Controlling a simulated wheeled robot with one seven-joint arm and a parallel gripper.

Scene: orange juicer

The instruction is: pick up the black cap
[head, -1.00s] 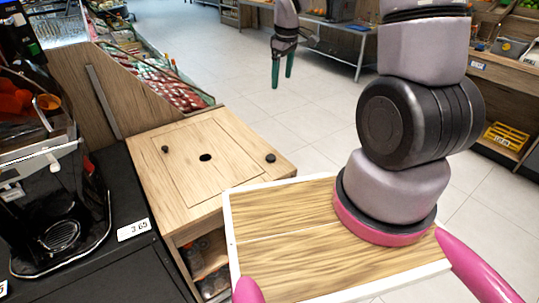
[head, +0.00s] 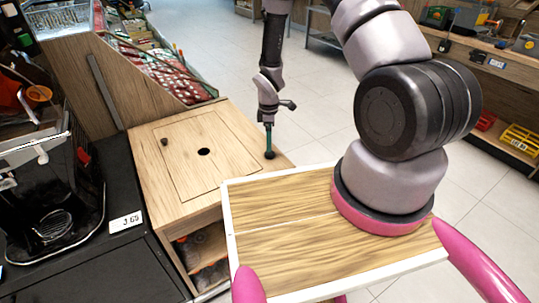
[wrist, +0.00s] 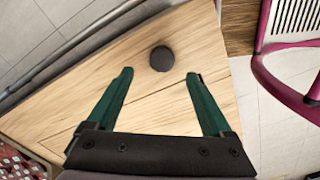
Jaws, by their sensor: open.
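A small round black cap (head: 269,155) sits on the light wooden counter top (head: 182,201), near its right corner. In the wrist view the cap (wrist: 162,58) lies just beyond the two green fingertips, centred between them. My gripper (wrist: 159,75) is open and empty, its fingers spread either side of the cap's line. In the head view my gripper (head: 269,147) points down at the cap, its fingers overlapping in the picture and partly covering the cap. I cannot tell the exact height left between fingertips and counter.
A round dark hole (head: 204,152) and a second small dark knob (head: 164,142) are on the square panel of the counter. A juicer (head: 50,190) stands at left with a price tag (head: 125,222). A produce display (head: 160,70) rises behind the counter.

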